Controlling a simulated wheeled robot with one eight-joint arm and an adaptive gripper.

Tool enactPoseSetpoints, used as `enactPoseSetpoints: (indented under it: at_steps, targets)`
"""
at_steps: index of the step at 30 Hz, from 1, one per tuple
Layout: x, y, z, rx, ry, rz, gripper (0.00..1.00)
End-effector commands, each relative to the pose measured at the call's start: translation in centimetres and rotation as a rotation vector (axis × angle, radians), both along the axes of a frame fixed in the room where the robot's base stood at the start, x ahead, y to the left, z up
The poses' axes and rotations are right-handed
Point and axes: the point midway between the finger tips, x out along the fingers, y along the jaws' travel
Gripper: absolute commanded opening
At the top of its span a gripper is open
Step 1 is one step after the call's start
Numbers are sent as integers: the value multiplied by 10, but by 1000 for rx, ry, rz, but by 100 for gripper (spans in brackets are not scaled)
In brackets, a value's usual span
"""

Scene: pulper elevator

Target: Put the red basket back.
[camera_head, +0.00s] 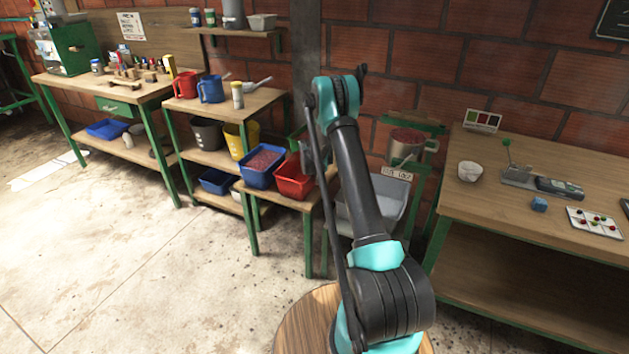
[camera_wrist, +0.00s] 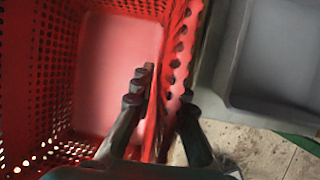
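The red basket (camera_head: 294,178) is on the low wooden bench, just right of a blue basket, in the head view. Its right side is partly hidden by my arm. In the wrist view I look down into the red basket (camera_wrist: 112,75), which has perforated walls and a pale pinkish bottom. My gripper (camera_wrist: 163,100) straddles its right wall, with one finger inside and the other outside. Whether both fingers press on the wall is unclear.
The blue basket (camera_head: 261,166) holds reddish contents. A grey tub (camera_head: 405,200) stands right of the bench, behind my arm. A metal pot (camera_head: 405,146) is above it. A wooden table (camera_head: 500,205) is at the right, and shelving is at the left. The floor in front is clear.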

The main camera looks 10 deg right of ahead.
Motion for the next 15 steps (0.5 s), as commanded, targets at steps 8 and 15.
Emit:
enactPoseSetpoints:
  at_steps: [8,15]
  targets:
    - [0,0,0,0,0,0,26]
    - [-3,1,11,0,0,0,26]
